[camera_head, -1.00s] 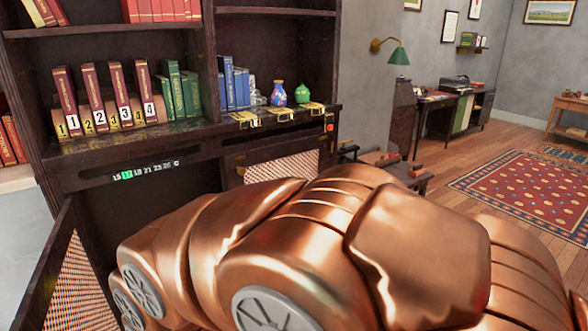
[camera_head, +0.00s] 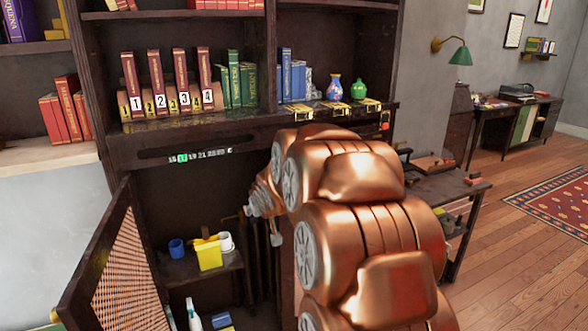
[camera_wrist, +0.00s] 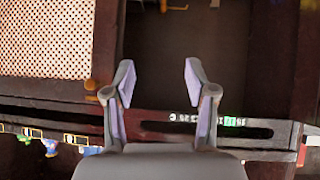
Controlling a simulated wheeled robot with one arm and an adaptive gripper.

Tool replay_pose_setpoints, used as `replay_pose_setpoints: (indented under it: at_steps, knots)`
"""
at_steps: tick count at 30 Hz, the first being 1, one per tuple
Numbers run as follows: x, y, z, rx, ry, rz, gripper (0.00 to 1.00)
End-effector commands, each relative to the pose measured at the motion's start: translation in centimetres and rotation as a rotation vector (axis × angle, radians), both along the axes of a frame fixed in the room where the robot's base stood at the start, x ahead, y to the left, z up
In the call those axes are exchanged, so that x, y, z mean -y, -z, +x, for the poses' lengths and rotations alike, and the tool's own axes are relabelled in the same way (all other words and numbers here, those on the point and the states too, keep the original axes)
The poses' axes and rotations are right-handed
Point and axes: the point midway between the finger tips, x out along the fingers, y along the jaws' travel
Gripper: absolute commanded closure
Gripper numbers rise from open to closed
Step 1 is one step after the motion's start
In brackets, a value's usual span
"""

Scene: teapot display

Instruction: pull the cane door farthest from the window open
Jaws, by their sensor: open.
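One cane door (camera_head: 125,275) stands swung open at the left of the dark cabinet in the head view. The other cane door (camera_wrist: 45,40) shows at the upper left of the upside-down wrist view and looks closed. My arm hides it in the head view. A small brass knob (camera_wrist: 92,86) sits at its edge, just left of my gripper's left finger. My gripper (camera_wrist: 158,85) is open, with nothing between its fingers, facing the cabinet front beside the knob. Whether a finger touches the knob, I cannot tell. No window is in view.
The open compartment holds a yellow box (camera_head: 208,254), a white mug (camera_head: 225,242) and a blue cup (camera_head: 177,248) on a shelf. Numbered red books (camera_head: 156,85) and two small vases stand above. A low table (camera_head: 452,187) stands right of the cabinet.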

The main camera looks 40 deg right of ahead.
Motion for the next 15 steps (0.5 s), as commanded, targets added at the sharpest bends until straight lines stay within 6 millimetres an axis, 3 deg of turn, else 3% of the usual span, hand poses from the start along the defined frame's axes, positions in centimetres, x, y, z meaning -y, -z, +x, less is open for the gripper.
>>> replay_pose_setpoints:
  at_steps: [1,6,12,15]
  knots:
    - [2.4,0.3,1.1,0.054,0.010,-0.013,0.44]
    - [9.5,-0.5,4.3,0.261,0.008,-0.063,0.44]
    - [16.4,-1.3,5.4,0.479,-0.020,-0.115,0.44]
    - [18.7,-1.4,5.2,0.560,-0.039,-0.129,0.44]
